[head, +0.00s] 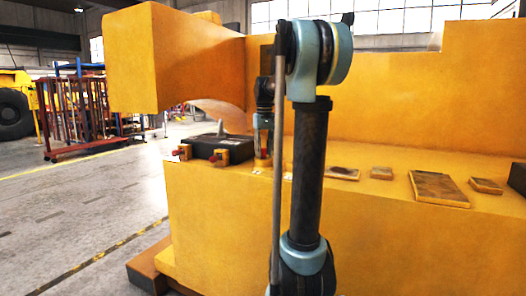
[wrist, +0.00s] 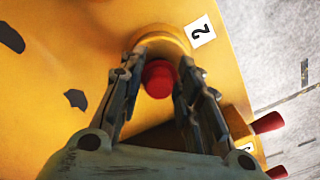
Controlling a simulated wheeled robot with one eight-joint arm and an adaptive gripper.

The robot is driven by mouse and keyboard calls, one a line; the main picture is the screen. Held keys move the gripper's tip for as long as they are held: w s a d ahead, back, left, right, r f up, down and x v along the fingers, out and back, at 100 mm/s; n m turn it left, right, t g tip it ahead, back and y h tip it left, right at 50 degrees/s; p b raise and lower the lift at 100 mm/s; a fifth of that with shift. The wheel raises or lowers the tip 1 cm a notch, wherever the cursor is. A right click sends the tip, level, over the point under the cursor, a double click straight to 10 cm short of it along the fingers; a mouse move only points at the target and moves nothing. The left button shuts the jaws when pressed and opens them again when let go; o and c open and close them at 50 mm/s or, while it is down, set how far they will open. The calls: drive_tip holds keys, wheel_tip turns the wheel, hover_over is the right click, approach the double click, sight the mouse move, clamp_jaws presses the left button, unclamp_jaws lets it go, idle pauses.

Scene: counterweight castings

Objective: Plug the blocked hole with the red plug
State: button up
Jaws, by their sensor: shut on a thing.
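My gripper (wrist: 160,72) is shut on a red plug (wrist: 158,80), with one finger on each side of it. The plug is at a rounded yellow boss (wrist: 168,38) beside a white label with the number 2 (wrist: 200,30). The fingers and plug hide the boss's opening, so I cannot tell how deep the plug sits. In the head view my gripper (head: 262,148) points down at this boss on the yellow casting's ledge.
A dark box (head: 225,146) stands on the ledge behind the bosses. Several flat plates (head: 437,188) lie on the ledge to the right. The casting's tall back wall (head: 410,110) rises behind. Open floor (head: 80,215) lies to the left.

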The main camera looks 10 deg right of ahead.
drive_tip(key=shift+f, duration=0.5)
drive_tip(key=o, duration=0.9)
drive_tip(key=shift+o, duration=0.2)
drive_tip(key=shift+r, duration=0.1)
wheel_tip(320, 180, up, 12)
drive_tip(key=shift+w, duration=0.1)
drive_tip(key=s+f+m+t, duration=0.1)
drive_tip(key=s+f+t, duration=0.1)
drive_tip(key=s+f, duration=3.2)
drive_tip(key=shift+s+f+m, duration=0.2)
drive_tip(key=shift+f+m, duration=0.1)
drive_tip(key=shift+f, duration=0.4)
